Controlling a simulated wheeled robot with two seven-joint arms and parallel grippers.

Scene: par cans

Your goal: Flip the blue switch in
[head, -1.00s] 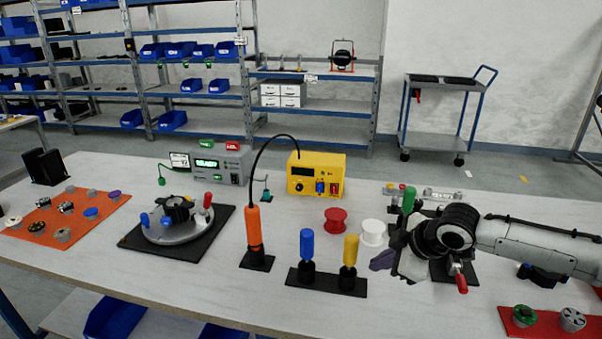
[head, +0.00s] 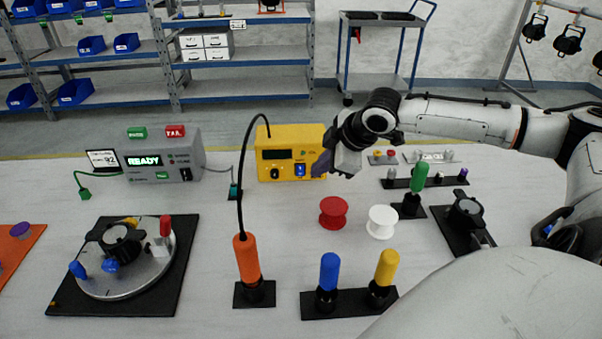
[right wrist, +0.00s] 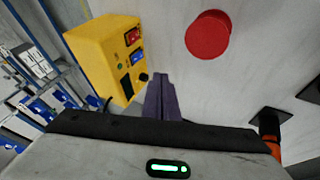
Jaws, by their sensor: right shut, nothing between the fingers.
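The blue switch (head: 300,170) is on the front face of the yellow box (head: 290,140), right of a black knob. In the right wrist view the blue switch (right wrist: 138,55) shows next to a red switch (right wrist: 132,36). My right gripper (head: 322,165) is shut and empty. It is just in front of the box's right side and hides the red switch in the head view. In the right wrist view its purple fingers (right wrist: 160,95) are together, apart from the switch as far as I can tell. My left gripper is not in view.
A red spool (head: 333,212) and a white spool (head: 382,221) stand in front of the box. An orange handle (head: 246,258) with a black cable stands to the left. A grey device (head: 165,158) reads READY. The table between box and spools is clear.

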